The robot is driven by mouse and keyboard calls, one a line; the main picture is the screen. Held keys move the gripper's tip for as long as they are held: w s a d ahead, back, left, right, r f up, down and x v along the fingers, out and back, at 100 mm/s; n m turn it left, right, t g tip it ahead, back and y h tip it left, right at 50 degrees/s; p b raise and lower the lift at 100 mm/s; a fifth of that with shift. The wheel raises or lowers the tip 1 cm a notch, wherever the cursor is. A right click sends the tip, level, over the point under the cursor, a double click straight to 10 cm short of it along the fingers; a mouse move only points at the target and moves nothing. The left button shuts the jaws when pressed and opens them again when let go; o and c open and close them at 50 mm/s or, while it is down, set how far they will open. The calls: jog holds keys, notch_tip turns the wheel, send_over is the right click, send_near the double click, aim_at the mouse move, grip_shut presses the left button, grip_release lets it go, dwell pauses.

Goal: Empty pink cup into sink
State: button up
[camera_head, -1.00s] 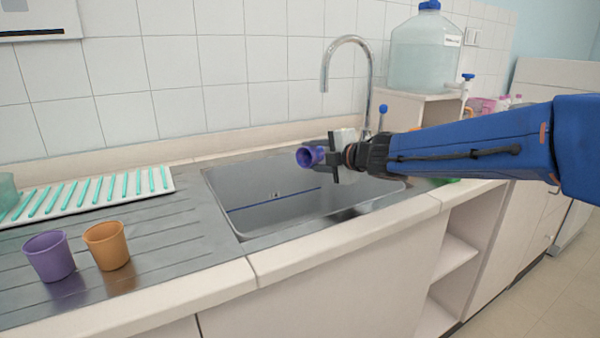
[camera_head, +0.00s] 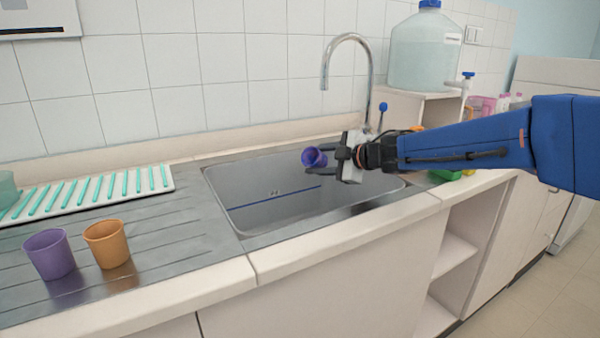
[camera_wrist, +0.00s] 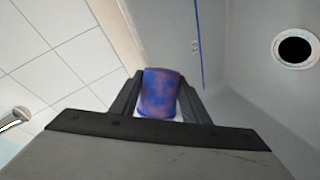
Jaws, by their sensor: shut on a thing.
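A blue-purple cup (camera_head: 314,158) is held above the sink (camera_head: 240,207), towards its back right part. It looks tilted, with its mouth turned to the left. In the wrist view the cup (camera_wrist: 159,95) is blue with pinkish patches. My gripper (camera_head: 322,161) is shut on it, with one dark finger on each side. Whether anything is inside the cup cannot be seen. I see no plainly pink cup. The sink's round dark drain (camera_wrist: 295,48) shows at the right of the wrist view.
A tall curved faucet (camera_head: 349,40) stands behind the sink. A purple cup (camera_head: 49,255) and an orange cup (camera_head: 107,244) stand on the ridged drainboard at left. A white rack (camera_head: 92,194) with teal strips lies behind them. A large water bottle (camera_head: 424,52) stands at the back right.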

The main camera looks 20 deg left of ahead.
jog(key=shift+f+m+g, duration=0.45)
jog(key=shift+m+g, duration=0.05)
jog(key=shift+m, duration=0.3)
jog(key=shift+w+r+m+y, duration=0.15)
jog(key=shift+r+m+y, duration=0.15)
jog(key=shift+m, duration=0.1)
jog(key=shift+w+d+r+m+g+y+p, duration=0.2)
jog(key=shift+w+r+m, duration=0.25)
jog(key=shift+r, duration=0.35)
jog(key=shift+w+d+r+m+g+p, duration=0.1)
jog(key=shift+w+r+m+g+p, duration=0.2)
jog(key=shift+r+m, duration=0.35)
jog(key=shift+w+d+r+m+g+y+p, duration=0.15)
jog(key=shift+w+r+m+g, duration=0.2)
jog(key=shift+r, duration=0.6)
jog(key=shift+w+d+r+m+g+y, duration=0.25)
jog(key=shift+w+r+m, duration=0.25)
jog(key=shift+m, duration=0.25)
jog(key=shift+w+d+r+m+g+y, duration=0.1)
jog(key=shift+w+r+m+g+y, duration=0.2)
jog(key=shift+w+m, duration=0.35)
